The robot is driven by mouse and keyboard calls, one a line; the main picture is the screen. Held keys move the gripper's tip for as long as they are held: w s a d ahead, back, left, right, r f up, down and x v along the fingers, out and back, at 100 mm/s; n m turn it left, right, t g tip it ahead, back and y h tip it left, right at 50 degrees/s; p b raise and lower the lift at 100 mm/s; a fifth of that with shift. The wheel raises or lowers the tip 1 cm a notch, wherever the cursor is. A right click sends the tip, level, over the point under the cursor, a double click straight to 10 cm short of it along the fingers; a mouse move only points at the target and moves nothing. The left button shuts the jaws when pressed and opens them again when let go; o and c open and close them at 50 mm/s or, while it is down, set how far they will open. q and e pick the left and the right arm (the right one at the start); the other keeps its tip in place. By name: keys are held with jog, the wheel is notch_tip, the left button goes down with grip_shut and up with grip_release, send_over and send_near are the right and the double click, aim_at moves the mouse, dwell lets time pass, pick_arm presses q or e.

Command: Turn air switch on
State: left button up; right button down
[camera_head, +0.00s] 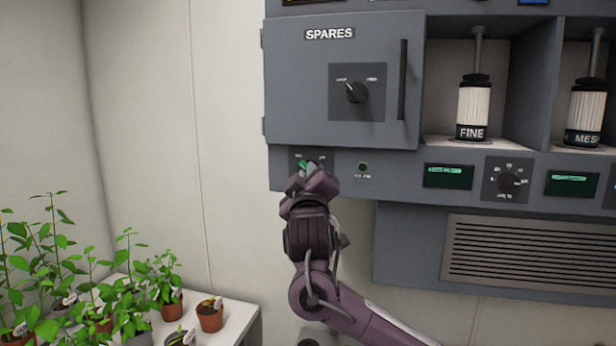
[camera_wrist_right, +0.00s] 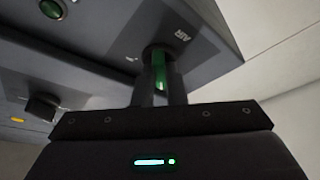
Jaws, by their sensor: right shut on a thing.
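The air switch (camera_head: 303,166) is a green toggle on a dark plate at the lower left of the grey wall unit, below the SPARES door. My right gripper (camera_head: 306,175) reaches up to it from below and covers most of it in the head view. In the right wrist view the green air switch (camera_wrist_right: 158,72) stands between the two fingers of my right gripper (camera_wrist_right: 159,88), under the label AIR. The fingers are shut on it. Which way the switch is set is hard to tell. My left gripper is not in view.
A round green lamp (camera_head: 363,168) sits right of the switch. The SPARES door (camera_head: 300,95) with its knob (camera_head: 356,92) is above. A dial (camera_head: 509,181) and small green displays (camera_head: 448,176) are further right. Potted plants (camera_head: 209,314) stand on a white bench (camera_head: 240,322) at lower left.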

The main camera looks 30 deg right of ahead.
jog(key=m+g+h+b, duration=0.2)
jog(key=m+g, duration=0.1)
jog(key=m, duration=0.5)
jog(key=m+g+h+b, duration=0.2)
jog(key=m+g+h, duration=0.1)
jog(key=m, duration=0.5)
jog(key=m+g+h+b, duration=0.2)
jog(key=m, duration=0.6)
jog(key=shift+w+a+m+g+h+b, duration=0.3)
jog(key=shift+w+a+m+g+b, duration=0.1)
jog(key=shift+m, duration=0.3)
jog(key=c, duration=1.5)
grip_release()
jog(key=b+v, duration=0.3)
jog(key=v, duration=0.4)
jog(key=shift+s+a+f, duration=0.1)
jog(key=shift+a, duration=0.3)
